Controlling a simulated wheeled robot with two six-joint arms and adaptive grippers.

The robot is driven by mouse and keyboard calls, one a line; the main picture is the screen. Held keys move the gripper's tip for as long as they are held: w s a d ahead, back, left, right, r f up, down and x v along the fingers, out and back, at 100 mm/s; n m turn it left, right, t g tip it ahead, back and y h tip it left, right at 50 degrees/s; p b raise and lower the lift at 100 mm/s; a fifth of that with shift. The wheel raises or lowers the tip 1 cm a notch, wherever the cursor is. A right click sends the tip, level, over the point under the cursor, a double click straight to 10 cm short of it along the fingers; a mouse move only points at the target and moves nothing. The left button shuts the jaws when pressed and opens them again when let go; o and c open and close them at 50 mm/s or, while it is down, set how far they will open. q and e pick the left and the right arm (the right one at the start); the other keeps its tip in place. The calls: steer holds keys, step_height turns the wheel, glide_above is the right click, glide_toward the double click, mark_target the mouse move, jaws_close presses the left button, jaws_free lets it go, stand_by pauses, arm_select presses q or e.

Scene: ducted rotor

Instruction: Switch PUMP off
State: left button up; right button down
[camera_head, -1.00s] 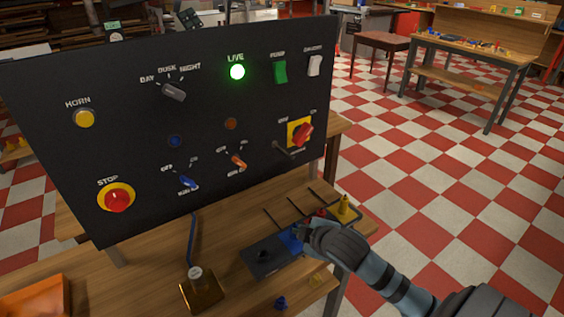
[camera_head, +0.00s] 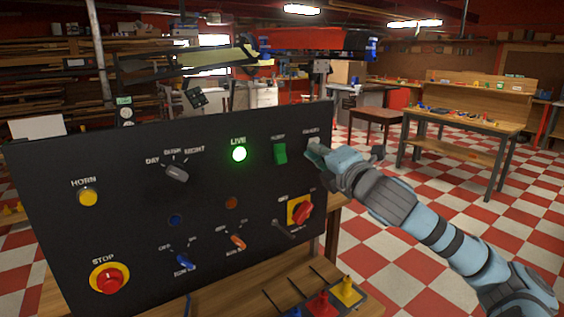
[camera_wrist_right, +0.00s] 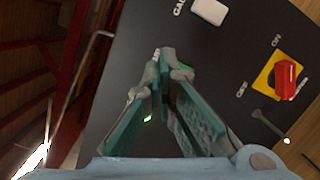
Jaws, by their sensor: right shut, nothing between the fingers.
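The PUMP switch (camera_head: 280,153) is a green rocker near the top right of the black panel in the head view, between the lit LIVE lamp and a white rocker. My left gripper is not in view.
The panel (camera_head: 60,235) also carries a white rocker (camera_wrist_right: 208,10), a green LIVE lamp (camera_head: 239,154), a red rotary switch (camera_head: 301,211), a dial (camera_head: 176,173), a HORN button (camera_head: 88,197) and a red STOP button (camera_head: 109,280). Slotted pegs stand below right.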

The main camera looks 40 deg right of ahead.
mark_target(281, 154)
steer(key=w+f+p, duration=0.3)
steer(key=w+p, duration=0.1)
steer(key=w, duration=0.4)
steer(key=shift+f+p, duration=0.35)
steer(key=shift+f, duration=0.05)
steer(key=shift+d, duration=0.1)
stand_by(1.0)
steer(key=shift+w+f+p, duration=0.15)
steer(key=shift+w+p, duration=0.25)
steer(key=shift+p, duration=0.15)
